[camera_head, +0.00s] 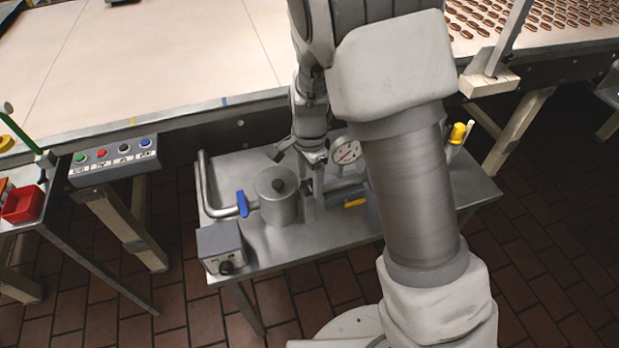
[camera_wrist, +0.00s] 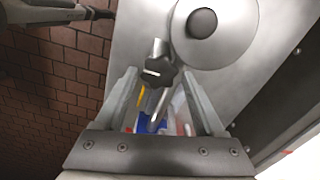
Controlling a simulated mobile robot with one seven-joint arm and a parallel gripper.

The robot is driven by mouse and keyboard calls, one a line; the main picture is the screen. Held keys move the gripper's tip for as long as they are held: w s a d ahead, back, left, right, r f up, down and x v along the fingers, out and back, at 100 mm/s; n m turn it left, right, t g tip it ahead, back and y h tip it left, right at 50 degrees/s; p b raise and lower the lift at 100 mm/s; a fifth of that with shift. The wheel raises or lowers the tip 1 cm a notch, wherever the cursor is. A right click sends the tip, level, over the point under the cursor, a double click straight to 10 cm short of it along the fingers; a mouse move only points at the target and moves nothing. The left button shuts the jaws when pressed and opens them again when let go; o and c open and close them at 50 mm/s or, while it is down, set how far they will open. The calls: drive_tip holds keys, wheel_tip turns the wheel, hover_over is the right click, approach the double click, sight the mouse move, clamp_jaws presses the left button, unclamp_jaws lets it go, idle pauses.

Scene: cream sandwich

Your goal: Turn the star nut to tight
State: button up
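The star nut (camera_wrist: 159,71) is a small dark, lobed knob on a light metal stem, beside a round metal canister (camera_wrist: 225,40). In the wrist view it appears between the tips of my gripper (camera_wrist: 158,73), with a gap on each side. My gripper is open and its fingers do not appear to touch the nut. I cannot tell whether the tips are level with the nut or short of it. In the head view my gripper (camera_head: 312,160) points down beside the canister (camera_head: 277,207). The star nut cannot be made out there.
A steel table (camera_head: 300,250) carries a blue valve handle (camera_head: 241,204), a dial gauge (camera_head: 346,150), a yellow handle (camera_head: 355,203) and a grey box (camera_head: 219,241) with a knob. A conveyor (camera_head: 150,60) runs behind. A button panel (camera_head: 112,158) stands left.

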sight(310, 185)
drive_tip(key=shift+o, duration=0.9)
wheel_tip(310, 185, up, 17)
drive_tip(key=p, duration=0.1)
drive_tip(key=shift+r, duration=0.2)
drive_tip(key=shift+d, duration=0.1)
drive_tip(key=s+d+r+n+t, duration=0.2)
drive_tip(key=s+d+r+n, duration=0.2)
drive_tip(key=s, duration=0.5)
drive_tip(key=s+d+r+n+t, duration=0.3)
drive_tip(key=s+d+r+n, duration=0.1)
drive_tip(key=s+d+n, duration=0.4)
drive_tip(key=shift+s+d+r+t, duration=0.15)
drive_tip(key=shift+s+r+t, duration=0.2)
drive_tip(key=shift+s, duration=0.65)
